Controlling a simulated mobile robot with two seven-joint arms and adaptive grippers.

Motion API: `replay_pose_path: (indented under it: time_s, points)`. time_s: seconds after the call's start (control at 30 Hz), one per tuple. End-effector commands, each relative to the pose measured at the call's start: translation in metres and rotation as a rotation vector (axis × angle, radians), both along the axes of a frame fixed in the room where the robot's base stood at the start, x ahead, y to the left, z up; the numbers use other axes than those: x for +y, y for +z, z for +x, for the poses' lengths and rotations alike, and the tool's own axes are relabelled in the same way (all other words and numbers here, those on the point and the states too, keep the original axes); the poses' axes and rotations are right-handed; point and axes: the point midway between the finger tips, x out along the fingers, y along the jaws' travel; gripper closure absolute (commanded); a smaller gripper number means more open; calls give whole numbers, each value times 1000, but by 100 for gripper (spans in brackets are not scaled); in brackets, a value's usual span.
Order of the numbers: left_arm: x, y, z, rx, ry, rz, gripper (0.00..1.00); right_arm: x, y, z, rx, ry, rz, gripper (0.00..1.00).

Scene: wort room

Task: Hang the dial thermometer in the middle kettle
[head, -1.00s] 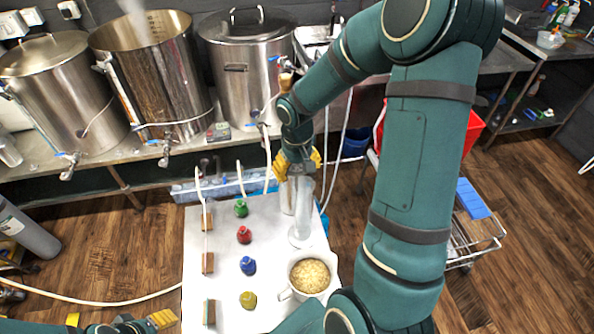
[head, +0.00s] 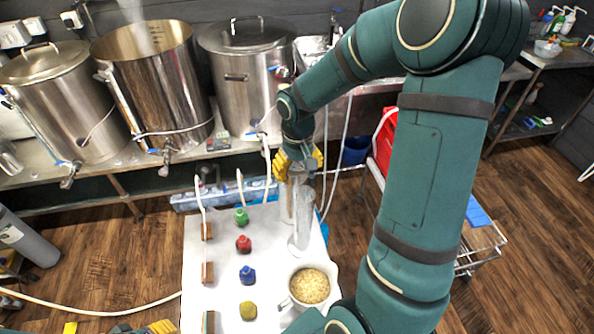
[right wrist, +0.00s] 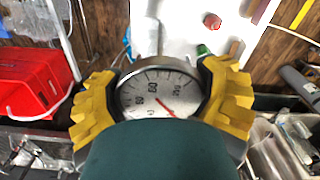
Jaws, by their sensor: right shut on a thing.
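The dial thermometer (right wrist: 160,94) fills the middle of the right wrist view, its round white face with a red needle. My right gripper (head: 298,166) is shut on it, a yellow finger on each side of the dial. The gripper is above the far edge of the white table, to the right of and nearer than the kettles; the stem cannot be made out clearly. The middle kettle (head: 160,85) is open, with steam rising, between two lidded kettles. Only the yellow fingertips of my left gripper (head: 115,328) show at the bottom left edge.
The left kettle (head: 60,105) and right kettle (head: 245,85) stand on the steel bench. The white table (head: 222,290) holds a clear tall cylinder (head: 303,222), a grain pot (head: 310,285) and several coloured bottles. A red crate (right wrist: 32,85) is in a trolley.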

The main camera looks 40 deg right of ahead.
Motion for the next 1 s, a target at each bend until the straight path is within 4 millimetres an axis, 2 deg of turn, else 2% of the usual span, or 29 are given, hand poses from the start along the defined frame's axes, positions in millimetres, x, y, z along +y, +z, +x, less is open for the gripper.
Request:
replay_pose_path:
  time_s: [0.57,1.0]
  points:
    - [0,0,0,0,0,0,53,-5,23,-2,-1,0,0,71]
    - [0,1,0,0,0,0,53,-5,68,-2,-2,0,0,71]
